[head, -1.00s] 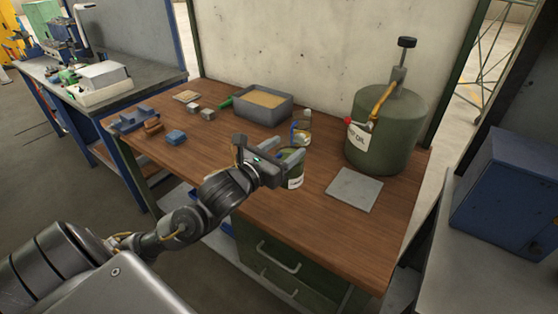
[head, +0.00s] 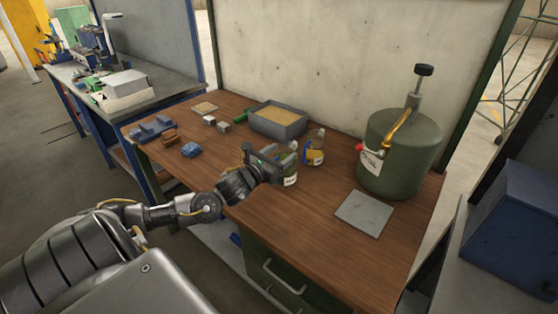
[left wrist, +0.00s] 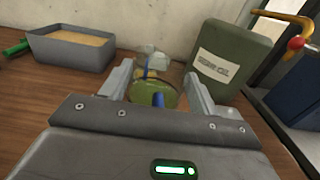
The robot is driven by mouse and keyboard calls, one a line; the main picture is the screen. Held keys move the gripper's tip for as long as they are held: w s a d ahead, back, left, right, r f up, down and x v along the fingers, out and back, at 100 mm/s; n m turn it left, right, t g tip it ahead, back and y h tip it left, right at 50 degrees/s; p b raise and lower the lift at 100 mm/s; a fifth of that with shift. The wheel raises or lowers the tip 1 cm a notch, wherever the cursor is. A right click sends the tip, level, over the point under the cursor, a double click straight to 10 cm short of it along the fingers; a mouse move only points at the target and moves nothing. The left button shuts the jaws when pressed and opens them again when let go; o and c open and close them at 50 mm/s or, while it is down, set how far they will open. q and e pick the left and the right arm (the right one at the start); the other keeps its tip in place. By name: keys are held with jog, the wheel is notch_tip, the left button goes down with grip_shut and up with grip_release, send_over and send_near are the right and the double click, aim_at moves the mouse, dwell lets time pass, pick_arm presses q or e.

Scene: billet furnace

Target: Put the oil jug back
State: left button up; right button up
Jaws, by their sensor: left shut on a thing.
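A small green jug (head: 290,178) with a white label is at the middle of the wooden bench (head: 270,207). My left gripper (head: 280,160) is shut on it. In the left wrist view the jug (left wrist: 153,96) shows its round open top between the two fingers (left wrist: 157,85). I cannot tell whether its base touches the bench. A clear bottle (head: 314,150) with yellow contents and a blue part stands just right of and behind the jug. The large green oil drum (head: 402,150) with a brass spout stands at the right. My right gripper is not in view.
A grey bin of sand-coloured material (head: 278,124) stands behind the jug, with a green handle beside it. Small blocks and a blue piece (head: 191,150) lie at the left. A flat grey plate (head: 364,213) lies before the drum. Bare wood lies between jug and plate.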

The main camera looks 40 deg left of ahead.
pick_arm(q)
jog(key=shift+w+a+f, duration=0.3)
jog(key=shift+a+f, duration=0.15)
jog(key=shift+f, duration=0.15)
jog(key=shift+w+a+f, duration=0.25)
jog(key=shift+a+f, duration=0.15)
jog(key=shift+f, duration=0.15)
notch_tip(320, 180, down, 2)
jog(key=shift+f+p, duration=0.1)
jog(key=shift+p, duration=0.8)
jog(key=shift+a+f, duration=0.1)
jog(key=shift+f, duration=0.45)
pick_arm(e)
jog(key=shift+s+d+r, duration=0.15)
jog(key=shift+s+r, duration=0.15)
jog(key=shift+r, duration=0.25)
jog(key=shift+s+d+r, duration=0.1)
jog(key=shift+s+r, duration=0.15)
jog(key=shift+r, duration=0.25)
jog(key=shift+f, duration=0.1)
pick_arm(q)
jog(key=o, duration=1.7)
jog(key=shift+f, duration=0.15)
